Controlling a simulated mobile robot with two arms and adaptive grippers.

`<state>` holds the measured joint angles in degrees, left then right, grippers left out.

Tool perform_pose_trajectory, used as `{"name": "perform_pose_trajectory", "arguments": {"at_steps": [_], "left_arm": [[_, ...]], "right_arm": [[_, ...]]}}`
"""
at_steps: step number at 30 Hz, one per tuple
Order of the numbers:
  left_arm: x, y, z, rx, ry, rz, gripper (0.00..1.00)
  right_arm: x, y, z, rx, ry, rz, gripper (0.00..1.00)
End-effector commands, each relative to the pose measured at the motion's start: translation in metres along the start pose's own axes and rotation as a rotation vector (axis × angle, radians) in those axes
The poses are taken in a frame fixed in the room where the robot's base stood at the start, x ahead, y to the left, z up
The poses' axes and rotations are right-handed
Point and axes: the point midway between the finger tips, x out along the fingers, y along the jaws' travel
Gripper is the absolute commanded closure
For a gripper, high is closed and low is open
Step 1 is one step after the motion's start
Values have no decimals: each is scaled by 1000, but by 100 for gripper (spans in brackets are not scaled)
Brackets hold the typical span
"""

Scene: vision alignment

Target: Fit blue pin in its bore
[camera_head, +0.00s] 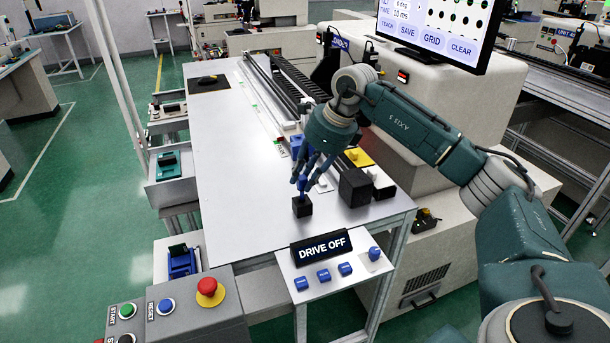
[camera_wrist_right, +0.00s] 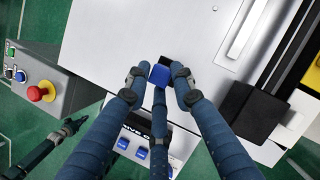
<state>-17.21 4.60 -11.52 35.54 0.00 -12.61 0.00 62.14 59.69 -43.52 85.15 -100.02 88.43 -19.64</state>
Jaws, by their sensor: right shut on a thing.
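The blue pin (camera_head: 301,184) is upright between the fingertips of my right gripper (camera_head: 305,178), which is shut on it. In the right wrist view the blue top of the pin (camera_wrist_right: 160,75) shows between the three dark blue fingers (camera_wrist_right: 158,78). A small black block (camera_head: 302,207) stands on the white table directly below the pin, and a corner of the block shows behind the pin in the wrist view (camera_wrist_right: 167,59). The pin's lower end meets the block's top in the picture; I cannot tell whether it is inside a bore. A dark gripper (camera_wrist_right: 72,127), seemingly my left, shows at the wrist view's lower left.
A larger black box (camera_head: 354,187) stands right of the small block. A DRIVE OFF sign (camera_head: 321,245) and a panel with blue buttons (camera_head: 323,274) are at the near edge. A console with a red stop button (camera_head: 207,287) is at lower left.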

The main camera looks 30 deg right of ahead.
Motion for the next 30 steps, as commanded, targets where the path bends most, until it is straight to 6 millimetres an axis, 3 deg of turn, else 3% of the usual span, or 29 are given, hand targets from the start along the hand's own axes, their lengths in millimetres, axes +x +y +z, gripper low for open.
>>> {"name": "perform_pose_trajectory", "arguments": {"at_steps": [30], "left_arm": [[18,0,1,-1,0,0,100]], "right_arm": [[24,1,-10,0,0,0,100]]}}
